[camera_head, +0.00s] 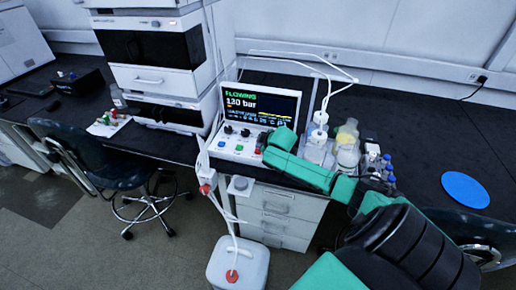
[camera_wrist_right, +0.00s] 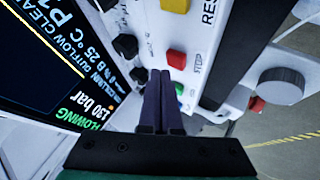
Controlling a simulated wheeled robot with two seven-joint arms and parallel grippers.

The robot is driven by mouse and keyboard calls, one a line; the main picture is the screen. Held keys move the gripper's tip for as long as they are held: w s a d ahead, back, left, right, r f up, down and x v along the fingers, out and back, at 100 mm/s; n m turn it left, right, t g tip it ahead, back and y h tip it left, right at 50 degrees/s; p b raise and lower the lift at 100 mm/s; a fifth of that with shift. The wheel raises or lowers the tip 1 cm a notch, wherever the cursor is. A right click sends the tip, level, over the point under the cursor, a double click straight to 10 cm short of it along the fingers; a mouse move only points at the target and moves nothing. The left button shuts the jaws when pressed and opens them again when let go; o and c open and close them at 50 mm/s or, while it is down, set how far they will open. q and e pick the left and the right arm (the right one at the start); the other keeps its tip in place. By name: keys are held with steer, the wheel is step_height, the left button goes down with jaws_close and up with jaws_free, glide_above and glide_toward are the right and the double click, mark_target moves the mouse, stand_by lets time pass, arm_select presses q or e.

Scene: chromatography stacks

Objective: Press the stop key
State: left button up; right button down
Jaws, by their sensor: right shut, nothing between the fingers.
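The control unit (camera_head: 210,152) stands on the bench with its screen (camera_head: 258,104) reading FLOWING and 130 bar. In the right wrist view a red square key (camera_wrist_right: 176,58) has a small label beside it that looks like STOP. A green key (camera_wrist_right: 179,90) is partly hidden behind my fingers. My right gripper (camera_wrist_right: 160,74) is shut and empty, its tips just beside the red key on the screen side. I cannot tell whether they touch the panel. In the head view my right gripper (camera_head: 259,149) covers part of the key row. My left gripper is not in view.
Black knobs (camera_head: 245,132) and a blue key (camera_head: 221,145) are on the same panel. Bottles (camera_head: 347,145) stand right of the unit, close to my right arm. Tubing runs down to a white canister (camera_head: 239,264) on the floor. A stacked instrument (camera_head: 150,77) stands to the left.

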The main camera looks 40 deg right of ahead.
stand_by(0.4)
steer(key=shift+f, duration=0.4)
steer(key=shift+f+b, duration=0.4)
steer(key=shift+f, duration=0.15)
stand_by(0.5)
stand_by(0.3)
steer(key=shift+r+p, duration=0.95)
steer(key=shift+p, duration=0.15)
step_height(320, 180, up, 5)
steer(key=p, duration=0.5)
steer(key=shift+r, duration=0.1)
